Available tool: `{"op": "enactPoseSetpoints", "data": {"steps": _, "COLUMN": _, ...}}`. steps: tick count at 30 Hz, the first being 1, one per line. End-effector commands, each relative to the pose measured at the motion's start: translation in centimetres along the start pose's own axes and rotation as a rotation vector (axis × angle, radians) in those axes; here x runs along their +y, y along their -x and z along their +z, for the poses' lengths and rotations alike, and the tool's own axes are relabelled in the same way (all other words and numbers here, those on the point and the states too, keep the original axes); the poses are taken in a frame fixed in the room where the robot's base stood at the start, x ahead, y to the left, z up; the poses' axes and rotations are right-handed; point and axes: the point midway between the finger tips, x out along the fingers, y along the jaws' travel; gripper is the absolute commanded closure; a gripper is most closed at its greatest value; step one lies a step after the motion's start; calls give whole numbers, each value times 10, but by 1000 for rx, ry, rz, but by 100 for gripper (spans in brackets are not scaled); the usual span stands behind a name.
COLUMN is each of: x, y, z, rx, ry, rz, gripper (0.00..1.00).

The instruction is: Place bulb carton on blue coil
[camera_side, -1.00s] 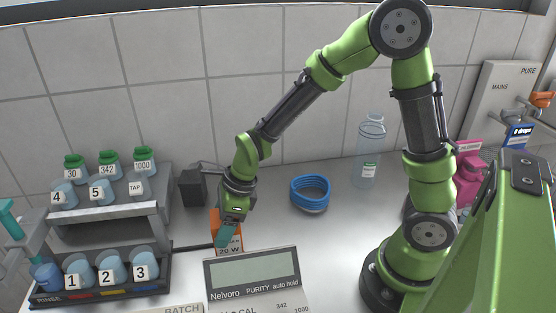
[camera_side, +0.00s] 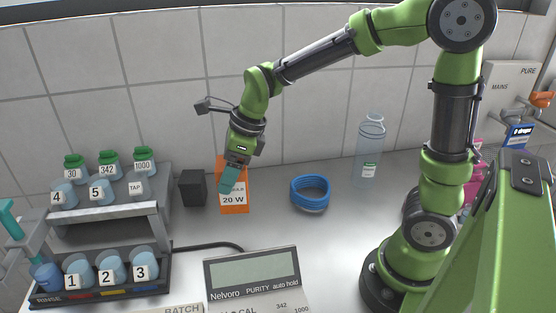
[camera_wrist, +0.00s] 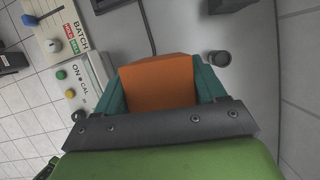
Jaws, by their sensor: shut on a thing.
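The bulb carton (camera_side: 235,206) is an orange box with a white "20 W" label, left of the blue coil in the side view. My gripper (camera_side: 230,180), with teal fingers, is shut on it and points downward. In the wrist view the orange carton (camera_wrist: 159,84) sits between the two teal fingers of my gripper (camera_wrist: 160,92). The carton appears raised above the bench. The blue coil (camera_side: 310,192) is a ring of stacked loops lying on the bench to the right of the carton. The coil is not recognisable in the wrist view.
A dark box (camera_side: 193,188) stands just left of the carton. A clear bottle (camera_side: 369,155) stands right of the coil. The purity meter (camera_side: 252,272) is in front, and a bottle rack (camera_side: 105,213) is at left. Bare bench lies between carton and coil.

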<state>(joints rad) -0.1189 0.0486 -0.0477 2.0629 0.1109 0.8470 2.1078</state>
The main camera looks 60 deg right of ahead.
Motion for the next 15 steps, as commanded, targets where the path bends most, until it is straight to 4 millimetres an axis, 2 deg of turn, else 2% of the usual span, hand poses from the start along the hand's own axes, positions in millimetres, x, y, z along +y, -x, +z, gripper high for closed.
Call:
{"op": "enactPoseSetpoints", "data": {"steps": 1, "x": -23, "y": 10, "z": -12, "rx": -2, "ry": -64, "rz": -28, "gripper": 61}}
{"op": "enactPoseSetpoints", "data": {"steps": 6, "x": -84, "y": 46, "z": -66, "rx": -3, "ry": -276, "rz": -117, "gripper": 61}}
{"op": "enactPoseSetpoints", "data": {"steps": 10, "x": -114, "y": 72, "z": -111, "rx": -2, "ry": -425, "rz": -178, "gripper": 61}}
{"op": "enactPoseSetpoints", "data": {"steps": 15, "x": -131, "y": 97, "z": -156, "rx": -2, "ry": -563, "rz": -235, "gripper": 61}}
